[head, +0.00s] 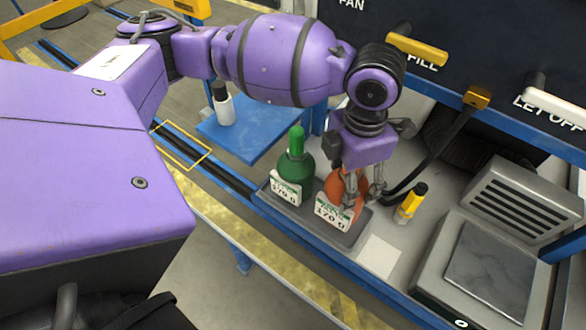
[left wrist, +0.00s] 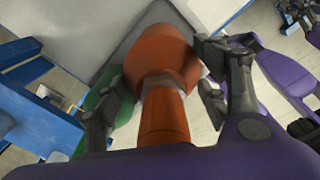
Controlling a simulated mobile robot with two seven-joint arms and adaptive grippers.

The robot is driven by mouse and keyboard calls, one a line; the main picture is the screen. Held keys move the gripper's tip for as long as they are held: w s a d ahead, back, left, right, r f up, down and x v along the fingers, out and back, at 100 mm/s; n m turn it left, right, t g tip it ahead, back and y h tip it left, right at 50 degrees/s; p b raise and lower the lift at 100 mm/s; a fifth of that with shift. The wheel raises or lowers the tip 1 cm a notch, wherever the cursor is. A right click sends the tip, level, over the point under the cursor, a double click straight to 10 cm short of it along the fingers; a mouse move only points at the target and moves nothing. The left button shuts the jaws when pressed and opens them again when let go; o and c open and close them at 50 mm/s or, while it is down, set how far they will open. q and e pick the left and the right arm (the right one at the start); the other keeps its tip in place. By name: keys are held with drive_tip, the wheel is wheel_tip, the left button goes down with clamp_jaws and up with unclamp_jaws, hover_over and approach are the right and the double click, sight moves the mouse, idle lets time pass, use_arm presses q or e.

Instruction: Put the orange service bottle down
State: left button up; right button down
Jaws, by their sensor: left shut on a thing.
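The orange service bottle (head: 335,186) stands upright, or nearly so, over the dark tray (head: 349,236), with a 170 g label at its front. I cannot tell whether its base touches the tray. My left gripper (head: 362,190) is shut on it from above. In the left wrist view the orange bottle (left wrist: 165,65) lies between the two fingers of my left gripper (left wrist: 166,98). A green bottle (head: 296,168) with a 376 g label stands close to its left on the tray. A small grey gripper shape, likely my right gripper (left wrist: 297,14), shows at the top right of the wrist view.
A yellow bottle with a black cap (head: 411,203) stands right of the tray, near a black hose (head: 425,165). A scale (head: 490,270) stands at the lower right. A white bottle (head: 223,106) stands on a blue shelf (head: 243,143). A pale card (head: 381,257) lies before the tray.

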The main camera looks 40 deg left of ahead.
use_arm(q)
drive_tip(key=shift+w+f, duration=0.25)
drive_tip(key=shift+f, duration=0.1)
drive_tip(key=shift+w+a+f, duration=0.1)
drive_tip(key=shift+f, duration=1.5)
drive_tip(key=o, duration=2.1)
wheel_tip(320, 180, up, 12)
drive_tip(key=shift+r+p, duration=0.1)
drive_tip(key=shift+p, duration=0.2)
